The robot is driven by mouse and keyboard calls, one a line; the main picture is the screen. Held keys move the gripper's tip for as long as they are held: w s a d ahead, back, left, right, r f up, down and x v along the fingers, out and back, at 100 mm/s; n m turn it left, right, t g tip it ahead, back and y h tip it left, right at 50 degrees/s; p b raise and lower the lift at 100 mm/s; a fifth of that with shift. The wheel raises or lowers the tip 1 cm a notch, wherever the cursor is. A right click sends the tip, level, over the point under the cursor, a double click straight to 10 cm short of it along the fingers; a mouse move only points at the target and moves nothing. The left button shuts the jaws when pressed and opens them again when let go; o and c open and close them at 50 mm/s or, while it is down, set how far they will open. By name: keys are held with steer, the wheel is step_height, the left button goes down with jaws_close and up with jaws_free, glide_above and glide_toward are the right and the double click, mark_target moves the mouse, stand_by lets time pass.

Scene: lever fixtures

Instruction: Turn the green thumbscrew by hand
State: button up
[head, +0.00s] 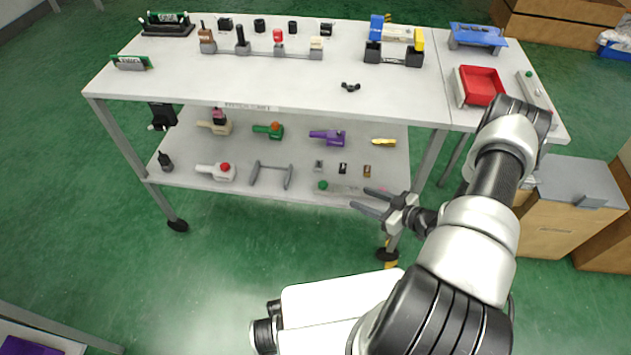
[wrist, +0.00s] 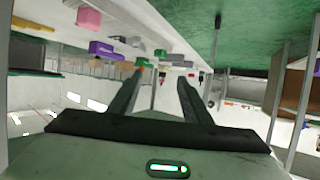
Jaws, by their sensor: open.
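A small round green knob (head: 322,185) sits at the front of the lower shelf, at the left end of a pale flat piece. A second small green knob (head: 528,73) is on a grey strip at the right end of the table top. I cannot tell which is the thumbscrew. My gripper (head: 360,198) is open and empty by the lower shelf's front edge, right of the first knob and apart from it. In the wrist view my open fingers (wrist: 160,76) point toward the shelf items, where a green and orange item (wrist: 142,63) shows beyond them.
The lower shelf holds a green valve with an orange knob (head: 270,130), a purple valve (head: 328,137), a white one with a red knob (head: 217,171) and a grey handle (head: 271,174). The table top (head: 200,88) overhangs it. A red tray (head: 481,86) stands above right.

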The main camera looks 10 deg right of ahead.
mark_target(322, 183)
steer(key=b+x, duration=0.3)
steer(key=x, duration=1.3)
steer(key=shift+w+a+f+b, duration=0.25)
steer(key=shift+b, duration=0.1)
steer(key=c, duration=1)
steer(key=shift+c, duration=0.2)
steer(key=shift+s+m+h+p, duration=0.15)
steer(key=shift+m+h+p, duration=0.15)
steer(key=shift+m+h, duration=0.15)
